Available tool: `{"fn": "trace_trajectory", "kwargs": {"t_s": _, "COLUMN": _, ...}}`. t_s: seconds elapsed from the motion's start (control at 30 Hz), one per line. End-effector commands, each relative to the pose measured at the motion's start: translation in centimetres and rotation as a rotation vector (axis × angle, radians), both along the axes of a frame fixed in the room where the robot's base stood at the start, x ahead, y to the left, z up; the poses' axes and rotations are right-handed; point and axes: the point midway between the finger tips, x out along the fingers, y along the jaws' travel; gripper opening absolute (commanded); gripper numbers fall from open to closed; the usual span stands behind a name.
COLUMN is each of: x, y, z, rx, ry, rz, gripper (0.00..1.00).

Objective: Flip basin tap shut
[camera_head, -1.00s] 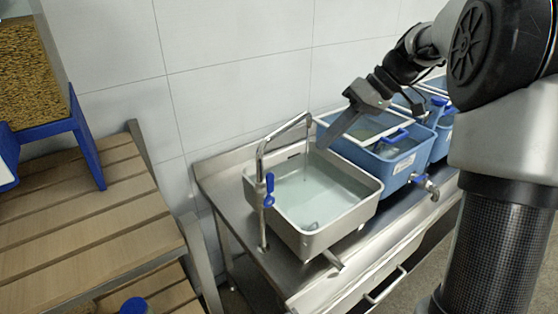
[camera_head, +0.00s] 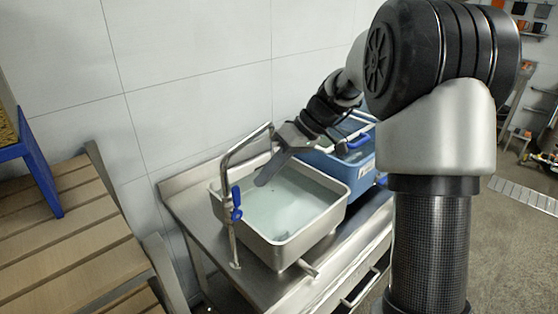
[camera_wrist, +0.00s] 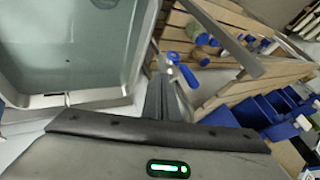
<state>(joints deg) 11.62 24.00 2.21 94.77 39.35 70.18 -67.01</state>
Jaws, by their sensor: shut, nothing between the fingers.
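The basin tap (camera_head: 229,190) is a bent metal pipe at the left of the steel basin (camera_head: 318,228), with its spout reaching over it. Its blue lever (camera_head: 237,205) hangs down on the upright pipe; it also shows in the wrist view (camera_wrist: 184,74), just beyond my fingertips. My gripper (camera_head: 262,182) is shut and empty, above the basin and to the right of the lever, apart from it in the head view. The basin holds clear water and shows in the wrist view (camera_wrist: 75,97). My gripper hides the spout's end, so I cannot tell whether water runs now.
The basin stands on a steel bench (camera_head: 190,205) against a tiled wall. A blue tub (camera_head: 350,170) stands right of the basin, partly behind my arm. A slatted wooden rack (camera_head: 60,225) is at the left. The wrist view shows blue bins (camera_wrist: 255,110) below.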

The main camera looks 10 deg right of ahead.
Motion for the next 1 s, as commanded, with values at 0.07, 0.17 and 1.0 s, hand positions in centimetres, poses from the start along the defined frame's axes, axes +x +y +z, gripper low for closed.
{"fn": "trace_trajectory", "kwargs": {"t_s": 0.07, "x": -0.5, "y": 1.2, "z": -0.2, "rx": -0.001, "ry": -0.001, "rz": 0.003, "gripper": 0.00}}
{"fn": "trace_trajectory", "kwargs": {"t_s": 0.17, "x": -1.4, "y": 2.3, "z": -0.1, "rx": 0.000, "ry": -0.001, "rz": 0.001, "gripper": 0.00}}
{"fn": "trace_trajectory", "kwargs": {"t_s": 1.0, "x": -1.8, "y": 3.8, "z": 0.0, "rx": -0.038, "ry": -0.027, "rz": 0.001, "gripper": 0.00}}
